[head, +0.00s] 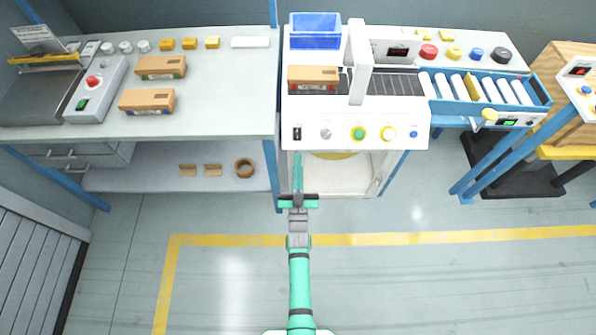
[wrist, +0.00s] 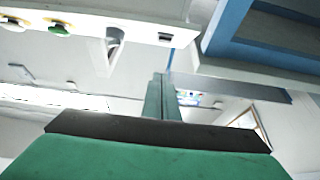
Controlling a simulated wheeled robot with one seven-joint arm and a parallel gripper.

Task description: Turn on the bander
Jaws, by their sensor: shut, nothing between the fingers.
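The bander is a white machine (head: 310,113) with a white arch (head: 360,75) over its dark top. My gripper (head: 298,158) is shut and empty, just below the panel under the rocker switch. In the wrist view the shut fingertips (wrist: 161,80) point toward the panel, with the black switch (wrist: 165,37), knob (wrist: 115,42) and green button (wrist: 57,29) showing. The switch's position is unclear.
A carton (head: 313,78) lies on the bander's top left. A left bench (head: 215,110) holds cartons and a grey control box (head: 97,90). A blue roller conveyor (head: 540,97) adjoins on the right. A blue leg (head: 271,175) stands left of my gripper. The front floor is clear.

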